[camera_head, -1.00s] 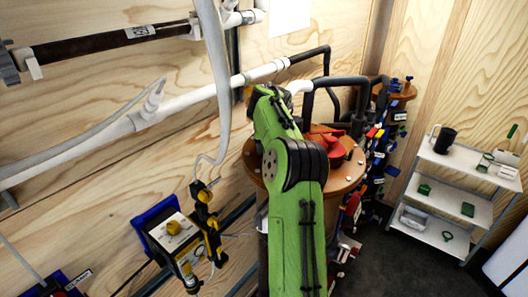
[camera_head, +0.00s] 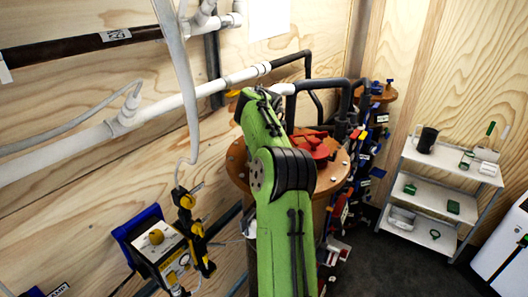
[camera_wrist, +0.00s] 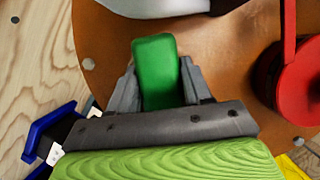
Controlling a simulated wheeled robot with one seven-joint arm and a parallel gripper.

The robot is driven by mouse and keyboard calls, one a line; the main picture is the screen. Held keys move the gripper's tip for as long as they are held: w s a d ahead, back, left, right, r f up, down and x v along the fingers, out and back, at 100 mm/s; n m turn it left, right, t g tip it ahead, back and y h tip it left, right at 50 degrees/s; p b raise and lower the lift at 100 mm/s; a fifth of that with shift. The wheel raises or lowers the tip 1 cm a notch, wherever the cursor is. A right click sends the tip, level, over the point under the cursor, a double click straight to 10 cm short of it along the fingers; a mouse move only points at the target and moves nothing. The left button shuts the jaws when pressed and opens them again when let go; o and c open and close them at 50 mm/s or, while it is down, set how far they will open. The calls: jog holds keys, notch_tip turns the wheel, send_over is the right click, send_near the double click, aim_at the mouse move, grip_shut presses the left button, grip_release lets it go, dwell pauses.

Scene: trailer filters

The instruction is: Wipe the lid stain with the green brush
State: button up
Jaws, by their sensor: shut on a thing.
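My gripper (camera_wrist: 157,84) is shut on the green brush (camera_wrist: 154,58), which shows as a green block between the two grey fingers in the wrist view. It is over the orange-brown lid (camera_wrist: 231,75); I cannot tell whether the brush touches it. In the head view the lid (camera_head: 337,170) is the round top of a tank, partly hidden behind my green arm. My gripper and the brush are hidden there. No stain stands out clearly on the lid.
A red handle or valve (camera_head: 310,147) stands on the lid, right of the brush in the wrist view (camera_wrist: 301,90). A white pipe (camera_head: 165,103) runs along the wood wall. A yellow-and-black device (camera_head: 162,250) is at lower left. A shelf cart (camera_head: 455,170) stands at right.

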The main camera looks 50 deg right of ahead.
aim_at(245, 154)
jog(key=shift+w+a+p, duration=0.15)
jog(key=shift+w+p, duration=0.25)
jog(key=shift+w, duration=0.6)
jog(key=w+p, duration=0.2)
jog(key=shift+a+r+p, duration=0.2)
jog(key=shift+r+p, duration=0.05)
jog(key=shift+p, duration=0.05)
jog(key=shift+w+f+p, duration=0.2)
jog(key=shift+w+p, duration=0.35)
jog(key=shift+w, duration=0.4)
jog(key=shift+s+r, duration=0.1)
jog(key=shift+s, duration=0.05)
notch_tip(245, 154, up, 6)
jog(key=p, duration=0.5)
jog(key=shift+r+p, duration=0.1)
jog(key=shift+p, duration=0.25)
notch_tip(245, 154, up, 3)
jog(key=shift+f, duration=0.15)
